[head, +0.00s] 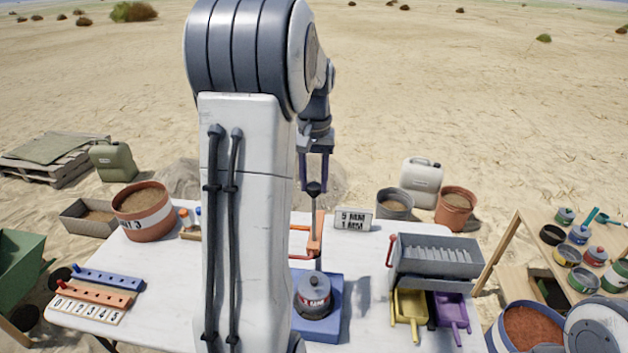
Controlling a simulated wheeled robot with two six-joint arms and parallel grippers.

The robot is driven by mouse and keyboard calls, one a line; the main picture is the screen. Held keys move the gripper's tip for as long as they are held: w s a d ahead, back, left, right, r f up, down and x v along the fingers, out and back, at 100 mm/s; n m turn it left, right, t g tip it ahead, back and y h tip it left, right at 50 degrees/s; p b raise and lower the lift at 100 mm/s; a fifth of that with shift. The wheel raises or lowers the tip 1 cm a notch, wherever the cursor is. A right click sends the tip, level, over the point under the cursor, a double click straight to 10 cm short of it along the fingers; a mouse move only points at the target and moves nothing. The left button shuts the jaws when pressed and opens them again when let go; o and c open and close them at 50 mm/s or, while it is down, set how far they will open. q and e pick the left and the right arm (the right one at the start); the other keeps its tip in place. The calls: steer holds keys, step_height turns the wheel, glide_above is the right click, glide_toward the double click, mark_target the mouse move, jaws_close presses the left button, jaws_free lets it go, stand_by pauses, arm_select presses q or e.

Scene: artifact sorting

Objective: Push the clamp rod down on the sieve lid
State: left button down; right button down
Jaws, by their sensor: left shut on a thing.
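My left gripper (314,184) points down beyond my arm and is shut on the dark knob at the top of the clamp rod (314,199). The rod stands upright at the orange clamp frame (318,232). Below it, the round grey sieve stack (314,304) with a red-and-white label sits on a blue base (334,290). The sieve lid (314,281) is on top. I cannot tell whether the rod's lower end touches it. My arm hides the left part of the base and the table there. My right gripper is not in view.
A "5 MM 1 MM" sign (353,220) stands behind the clamp. A terracotta tub (144,212) and peg racks (95,290) are on the left.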

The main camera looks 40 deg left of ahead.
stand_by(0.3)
arm_select(q)
steer(key=b, duration=0.7)
glide_above(314, 240)
steer(key=f, duration=1.2)
steer(key=shift+w+a, duration=0.2)
steer(key=shift+w, duration=0.05)
steer(key=shift+r, duration=0.1)
steer(key=shift+c, duration=2.2)
jaws_free()
step_height(314, 240, up, 10)
steer(key=shift+r+b, duration=0.25)
steer(key=shift+b, duration=0.55)
